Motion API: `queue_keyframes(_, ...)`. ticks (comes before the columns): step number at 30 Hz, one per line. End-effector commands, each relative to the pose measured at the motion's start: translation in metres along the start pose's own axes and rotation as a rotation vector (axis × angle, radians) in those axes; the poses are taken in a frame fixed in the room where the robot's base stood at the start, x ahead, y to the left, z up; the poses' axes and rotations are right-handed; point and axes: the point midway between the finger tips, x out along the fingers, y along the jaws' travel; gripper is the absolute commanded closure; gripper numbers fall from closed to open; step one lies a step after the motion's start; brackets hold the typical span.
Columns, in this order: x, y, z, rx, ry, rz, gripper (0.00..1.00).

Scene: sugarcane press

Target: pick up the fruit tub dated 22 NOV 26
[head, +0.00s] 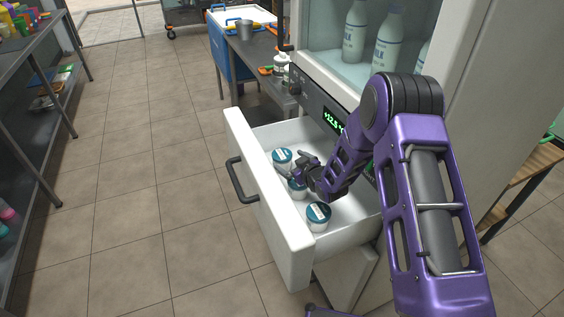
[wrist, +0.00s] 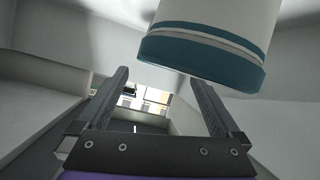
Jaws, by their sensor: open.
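Three white fruit tubs with teal lids stand in the open white drawer: a far tub (head: 282,157), a middle tub (head: 297,191) and a near tub (head: 318,214). Their lids carry pale labels, but the dates are too small to read, so I cannot tell which is dated 22 NOV 26. My gripper (head: 291,173) is inside the drawer area, between the far and middle tubs, partly covering the middle one. In the wrist view my gripper (wrist: 160,77) is open with nothing between its fingers. One tub's teal-edged end (wrist: 205,58) looms close at the top, beside the fingers.
The drawer's front panel (head: 268,195) and side walls enclose the tubs. Above the drawer is a cabinet with milk bottles (head: 354,32) and a green display (head: 333,123). A metal table (head: 262,55) stands behind. The tiled floor at left is clear.

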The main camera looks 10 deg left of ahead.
Motion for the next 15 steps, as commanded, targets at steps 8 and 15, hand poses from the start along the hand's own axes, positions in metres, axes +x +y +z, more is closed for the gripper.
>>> queue_keyframes(8, 0.035, 0.0, 0.002, -0.001, 0.002, 0.0, 0.0)
queue_keyframes(15, 0.052, 0.001, 0.001, -0.002, 0.0, 0.0, 0.0)
